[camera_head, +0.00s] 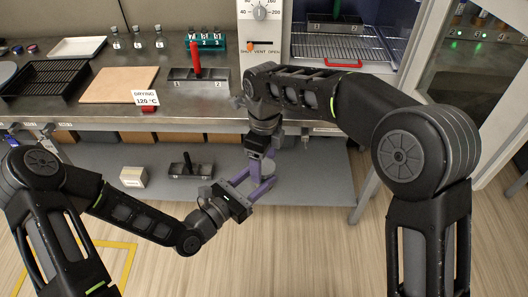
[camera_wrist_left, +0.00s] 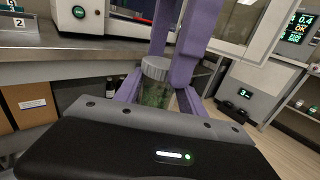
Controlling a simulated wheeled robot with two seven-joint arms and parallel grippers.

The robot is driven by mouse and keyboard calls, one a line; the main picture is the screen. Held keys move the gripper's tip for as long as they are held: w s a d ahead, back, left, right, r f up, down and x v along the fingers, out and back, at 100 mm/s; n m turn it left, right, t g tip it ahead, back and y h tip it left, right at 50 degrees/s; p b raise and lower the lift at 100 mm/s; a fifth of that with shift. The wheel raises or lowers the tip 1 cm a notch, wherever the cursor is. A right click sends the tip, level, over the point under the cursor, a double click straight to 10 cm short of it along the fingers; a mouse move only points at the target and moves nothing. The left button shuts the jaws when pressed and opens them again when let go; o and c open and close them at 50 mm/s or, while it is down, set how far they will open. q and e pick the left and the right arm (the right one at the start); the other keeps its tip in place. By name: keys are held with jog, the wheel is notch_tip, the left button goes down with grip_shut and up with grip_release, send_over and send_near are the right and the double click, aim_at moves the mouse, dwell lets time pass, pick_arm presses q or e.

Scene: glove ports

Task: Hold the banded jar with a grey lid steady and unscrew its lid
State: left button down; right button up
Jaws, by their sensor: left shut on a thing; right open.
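The jar (camera_wrist_left: 156,95) is in the left wrist view, greenish and see-through with a pale grey lid (camera_wrist_left: 156,67); I cannot make out its bands. My left gripper (camera_head: 256,184) is shut on the jar's body, one purple finger on each side, and holds it in front of the bench. My right gripper (camera_head: 263,170) comes down from above and is open. In the left wrist view its purple fingers hang close to the lid, one on either side or behind; contact is unclear. In the head view the grippers mostly hide the jar.
The metal bench (camera_head: 200,115) above carries a tan board (camera_head: 119,85), black basket (camera_head: 45,80) and a numbered rack (camera_head: 192,80) with a red handle. A lower grey shelf (camera_head: 310,185) holds a white box (camera_head: 133,177) and another rack (camera_head: 191,169). An oven stands at upper right.

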jog(key=shift+f, duration=0.15)
jog(key=shift+c, duration=0.3)
jog(key=c, duration=1.3)
jog(key=o, duration=1.4)
jog(key=shift+o, duration=0.2)
jog(key=shift+r, duration=2.3)
jog(key=shift+r, duration=1.75)
jog(key=shift+c, duration=0.4)
jog(key=shift+f, duration=0.1)
